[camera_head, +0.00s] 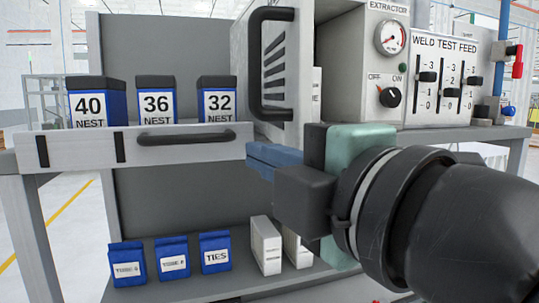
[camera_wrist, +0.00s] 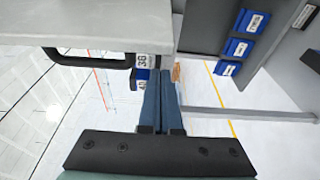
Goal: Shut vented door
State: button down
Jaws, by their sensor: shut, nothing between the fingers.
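The vented door (camera_head: 273,88) stands ajar in the head view, a pale panel with dark slots seen at a steep angle. A black upright bar handle (camera_head: 256,70) is on it. In the wrist view a pale panel (camera_wrist: 100,20) with a black handle (camera_wrist: 92,62), seemingly this door, lies left of the fingers. My gripper (camera_head: 250,158) is shut and empty, its blue fingers pointing left, below the door handle in the head view. The fingers also show shut in the wrist view (camera_wrist: 164,75). I see no contact with the door; its lower edge is partly hidden.
A drawer-like front (camera_head: 75,150) with a bar handle (camera_head: 187,138) lies left of my fingertips, with several blue NEST boxes (camera_head: 155,106) behind it. Small blue boxes (camera_head: 174,262) and white cartons (camera_head: 266,248) stand on the lower shelf. A control panel (camera_head: 440,80) is at right.

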jog(key=d, duration=0.2)
jog(key=shift+w+d, duration=0.1)
jog(key=shift+d, duration=0.25)
